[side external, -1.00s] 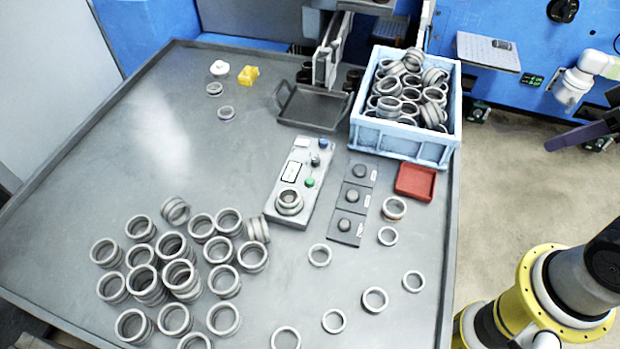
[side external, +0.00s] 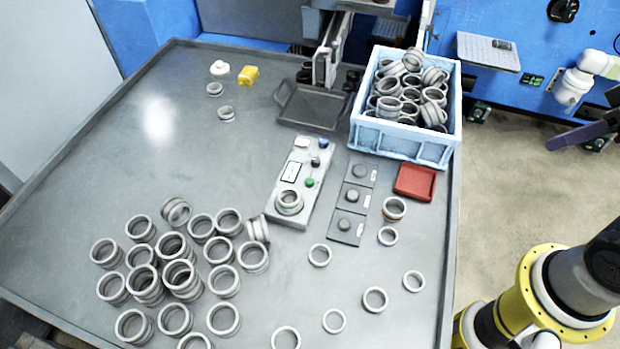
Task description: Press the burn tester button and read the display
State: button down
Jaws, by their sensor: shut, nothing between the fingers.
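The burn tester appears to be the light grey box (side external: 308,207) in the middle of the table. Any reading on the display is too small to make out. My gripper is not in view, and nothing touches the buttons.
Three dark pads with round knobs (side external: 352,196) lie right of the tester. Many rings (side external: 170,245) crowd the front left. The table's left middle is clear.

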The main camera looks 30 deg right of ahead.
dwell(0.4)
jog(key=w+a+r+m+t+y, duration=0.1)
jog(key=w+r+m+t, duration=0.2)
jog(key=w, duration=0.5)
jog(key=w+a+r+m+t, duration=0.1)
jog(key=w+a+r+t, duration=0.1)
jog(key=w+r, duration=0.45)
jog(key=w+a+f+m+t+y, duration=0.1)
jog(key=w+a+f, duration=0.15)
jog(key=w, duration=0.45)
jog(key=w+a+f+m, duration=0.1)
jog(key=w+a+f, duration=0.15)
jog(key=w, duration=0.45)
jog(key=w+a+f+y, duration=0.1)
jog(key=w+a+f, duration=0.6)
jog(key=a+f, duration=0.15)
jog(key=s+a+f+g, duration=0.1)
jog(key=a+f, duration=0.2)
jog(key=f, duration=0.5)
jog(key=s+a+f+n+g, duration=0.1)
jog(key=a+f, duration=0.3)
jog(key=f, duration=0.5)
jog(key=shift+s+f+g, duration=0.25)
jog(key=shift+s+g, duration=0.25)
jog(key=shift+s, duration=0.1)
jog(key=shift+a+f, duration=0.1)
